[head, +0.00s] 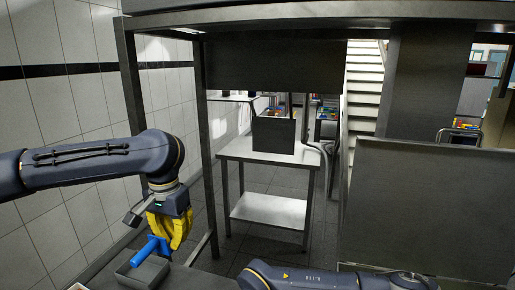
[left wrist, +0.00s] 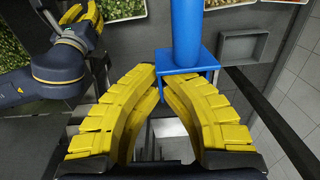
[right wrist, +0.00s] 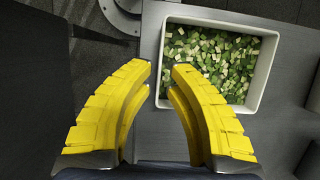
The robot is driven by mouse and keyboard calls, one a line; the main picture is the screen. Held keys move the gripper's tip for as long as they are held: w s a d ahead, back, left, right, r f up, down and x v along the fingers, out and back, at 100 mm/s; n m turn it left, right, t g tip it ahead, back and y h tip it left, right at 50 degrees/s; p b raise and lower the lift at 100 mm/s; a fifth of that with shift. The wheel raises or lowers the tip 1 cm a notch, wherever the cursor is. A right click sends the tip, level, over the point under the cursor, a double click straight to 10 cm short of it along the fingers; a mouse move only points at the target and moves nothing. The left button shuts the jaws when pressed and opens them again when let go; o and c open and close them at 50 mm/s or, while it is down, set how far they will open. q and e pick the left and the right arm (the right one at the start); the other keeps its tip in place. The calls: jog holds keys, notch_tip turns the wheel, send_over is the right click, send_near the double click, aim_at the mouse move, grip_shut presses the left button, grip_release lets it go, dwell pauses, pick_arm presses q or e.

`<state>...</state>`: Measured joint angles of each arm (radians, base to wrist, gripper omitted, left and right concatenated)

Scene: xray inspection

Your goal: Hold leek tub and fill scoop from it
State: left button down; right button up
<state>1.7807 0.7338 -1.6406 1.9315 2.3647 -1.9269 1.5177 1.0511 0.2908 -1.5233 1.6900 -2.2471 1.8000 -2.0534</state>
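A blue scoop (head: 150,248) is in my left gripper (head: 172,236) in the head view, above a small grey tray (head: 138,274). In the left wrist view, the yellow fingers (left wrist: 160,78) close on the blue square part of the scoop (left wrist: 185,30). The leek tub (right wrist: 268,75), white-rimmed with chopped green and white leek (right wrist: 210,60), shows in the right wrist view. My right gripper (right wrist: 162,68) has its fingertips apart at the tub's left rim, one on each side in the picture. Contact with the rim cannot be told. The right gripper also shows in the left wrist view (left wrist: 85,14).
Other food tubs (left wrist: 125,8) line the top of the left wrist view. The small grey tray there (left wrist: 243,46) looks empty. A steel frame post (head: 130,80) stands behind my left arm. A table (head: 270,152) with a dark box stands farther back.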

jog(key=shift+x, duration=2.3)
jog(key=shift+f, duration=0.1)
grip_shut()
dwell(1.0)
